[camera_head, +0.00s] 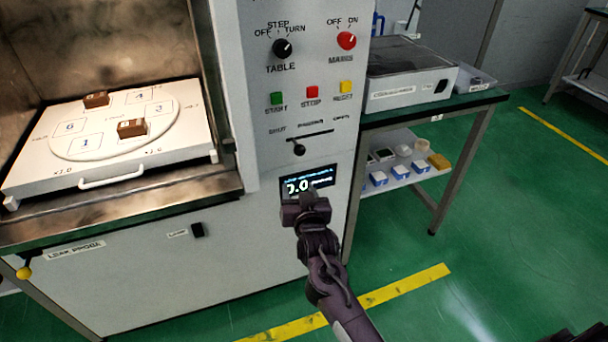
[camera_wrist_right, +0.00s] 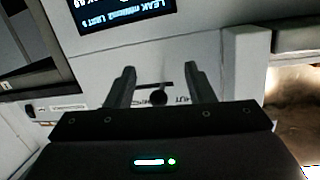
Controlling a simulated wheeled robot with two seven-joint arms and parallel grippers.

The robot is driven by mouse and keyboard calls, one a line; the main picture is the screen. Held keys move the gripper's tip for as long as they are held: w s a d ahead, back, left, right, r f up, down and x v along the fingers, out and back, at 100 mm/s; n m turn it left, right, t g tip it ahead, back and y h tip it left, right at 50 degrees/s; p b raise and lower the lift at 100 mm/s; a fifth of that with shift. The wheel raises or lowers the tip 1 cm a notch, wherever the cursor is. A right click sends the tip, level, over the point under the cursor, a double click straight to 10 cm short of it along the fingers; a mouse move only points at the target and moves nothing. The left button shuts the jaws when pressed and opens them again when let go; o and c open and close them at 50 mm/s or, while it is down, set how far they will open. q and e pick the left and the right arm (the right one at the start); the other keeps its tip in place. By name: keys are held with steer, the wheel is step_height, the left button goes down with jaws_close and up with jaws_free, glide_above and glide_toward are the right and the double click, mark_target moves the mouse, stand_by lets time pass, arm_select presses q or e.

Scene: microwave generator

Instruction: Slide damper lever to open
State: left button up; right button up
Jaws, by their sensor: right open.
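The damper lever (camera_head: 299,149) is a dark round knob on a short horizontal slot in the grey panel, near the slot's left end under the "SHUT" label. The "OPEN" label is at the slot's right end. My right gripper (camera_head: 308,197) is in front of the display, below the knob in the head view. In the right wrist view the panel appears upside down, and the knob (camera_wrist_right: 158,97) shows between the two spread fingers. The gripper is open and empty; how far it is from the knob is hard to tell. My left gripper is not in view.
A lit display (camera_head: 308,183) sits below the slot. Green, red and yellow buttons (camera_head: 312,92) and two rotary knobs are above it. At left, an open chamber holds a white tray (camera_head: 35,170) with brown blocks. A side table (camera_head: 480,98) stands at right.

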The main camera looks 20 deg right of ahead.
mark_target(301, 153)
steer(key=shift+m+t+h, duration=0.4)
steer(key=shift+m+t, duration=0.4)
steer(key=shift+t, duration=0.1)
steer(key=r, duration=0.2)
steer(key=d+r, duration=0.1)
steer(key=r, duration=0.1)
steer(key=r+b, duration=0.1)
steer(key=r, duration=0.1)
steer(key=shift+w+d+r, duration=0.35)
steer(key=w, duration=0.5)
steer(key=w+d, duration=0.1)
steer(key=w, duration=0.1)
steer(key=shift+w+d, duration=0.1)
steer(key=shift+w, duration=0.05)
jaws_close()
